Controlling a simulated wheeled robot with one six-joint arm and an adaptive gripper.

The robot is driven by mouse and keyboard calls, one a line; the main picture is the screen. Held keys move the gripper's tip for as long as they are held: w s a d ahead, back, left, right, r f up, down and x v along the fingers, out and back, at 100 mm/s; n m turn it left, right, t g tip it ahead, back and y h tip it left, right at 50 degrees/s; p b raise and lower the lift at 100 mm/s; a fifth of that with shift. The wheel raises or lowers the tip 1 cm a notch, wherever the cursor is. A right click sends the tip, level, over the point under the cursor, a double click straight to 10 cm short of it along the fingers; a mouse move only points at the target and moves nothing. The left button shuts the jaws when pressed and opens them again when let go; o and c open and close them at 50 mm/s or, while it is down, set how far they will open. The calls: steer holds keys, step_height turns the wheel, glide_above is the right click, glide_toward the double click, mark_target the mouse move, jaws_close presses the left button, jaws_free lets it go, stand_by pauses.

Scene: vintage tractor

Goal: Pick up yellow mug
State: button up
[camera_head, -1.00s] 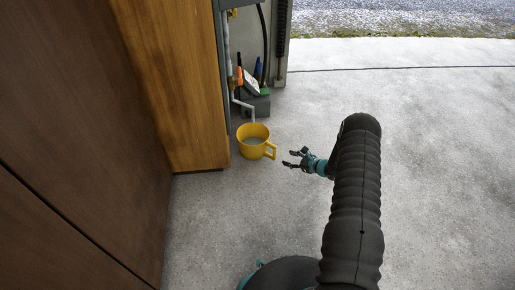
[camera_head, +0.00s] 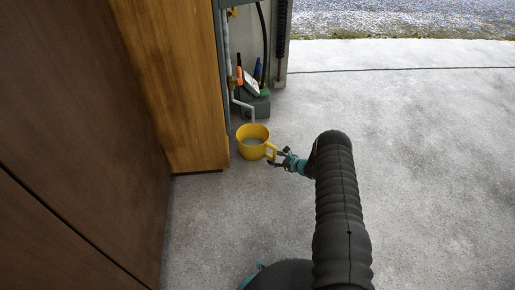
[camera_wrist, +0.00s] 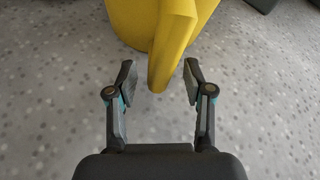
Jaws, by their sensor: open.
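The yellow mug (camera_head: 252,146) stands upright on the concrete floor beside the wooden cabinet, its handle (camera_head: 270,151) pointing right. My gripper (camera_head: 277,155) is at the handle, reaching in from the right. In the wrist view, my gripper (camera_wrist: 160,84) is open, with one finger on each side of the yellow handle (camera_wrist: 170,62). A gap shows between the handle and each finger, narrower on the right. The mug's body (camera_wrist: 133,18) is cut off at the top of the wrist view.
The wooden cabinet (camera_head: 180,90) stands close to the left of the mug. A grey pipe (camera_head: 243,105) and a dark box (camera_head: 259,103) with tools are just behind it. The concrete floor to the right (camera_head: 430,170) is clear.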

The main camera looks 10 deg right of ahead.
steer(key=shift+x, duration=1.85)
steer(key=shift+s+a+r, duration=0.1)
steer(key=shift+a+r, duration=0.05)
jaws_close()
steer(key=shift+r, duration=0.15)
